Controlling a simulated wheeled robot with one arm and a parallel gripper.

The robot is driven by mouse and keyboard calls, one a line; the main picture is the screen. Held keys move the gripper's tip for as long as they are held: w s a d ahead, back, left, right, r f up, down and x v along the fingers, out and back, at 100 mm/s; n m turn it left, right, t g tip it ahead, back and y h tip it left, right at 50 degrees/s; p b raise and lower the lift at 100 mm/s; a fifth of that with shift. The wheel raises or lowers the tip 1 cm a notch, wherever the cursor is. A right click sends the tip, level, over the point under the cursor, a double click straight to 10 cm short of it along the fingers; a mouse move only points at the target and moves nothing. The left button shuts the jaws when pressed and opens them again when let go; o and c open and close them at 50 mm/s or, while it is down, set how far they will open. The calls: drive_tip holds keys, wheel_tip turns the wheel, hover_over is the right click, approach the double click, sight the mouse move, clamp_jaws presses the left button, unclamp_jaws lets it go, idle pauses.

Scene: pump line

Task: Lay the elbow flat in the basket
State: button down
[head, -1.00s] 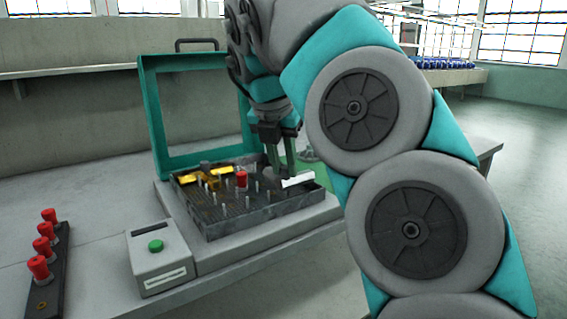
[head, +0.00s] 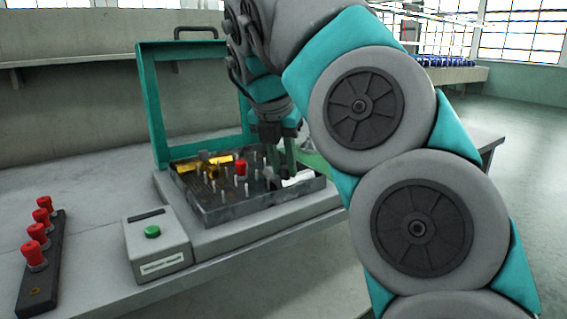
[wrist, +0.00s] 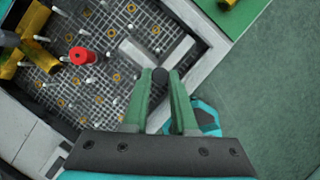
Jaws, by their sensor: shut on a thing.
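The elbow (wrist: 178,53) appears as a pale L-shaped piece with a dark rounded corner. It also shows as a white piece in the head view (head: 300,177). My gripper (wrist: 160,79) is shut on its dark corner, and both pale legs spread away from the fingers, looking roughly level. The elbow is inside the right corner of the dark mesh basket (head: 262,212). I cannot tell whether it touches the mesh. My gripper is also in the head view (head: 281,176), pointing down, with the fingers partly hiding the elbow.
The basket holds upright pins, a red-capped part (head: 240,168) and yellow fittings (wrist: 35,35). A teal frame (head: 155,110) stands behind it. A box with a green button (head: 152,232) and a rack of red-capped parts (head: 40,270) are left. Another yellow fitting (wrist: 228,4) lies outside the basket.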

drive_tip(key=shift+f, duration=0.1)
drive_tip(key=c, duration=0.6)
unclamp_jaws()
drive_tip(key=shift+c, duration=0.2)
drive_tip(key=d+p+v, duration=0.1)
drive_tip(key=p+v, duration=0.3)
drive_tip(key=v, duration=0.3)
drive_tip(key=shift+a+r, duration=0.25)
drive_tip(key=shift+a, duration=0.15)
drive_tip(key=shift+s+a, duration=0.1)
drive_tip(key=shift+s, duration=0.05)
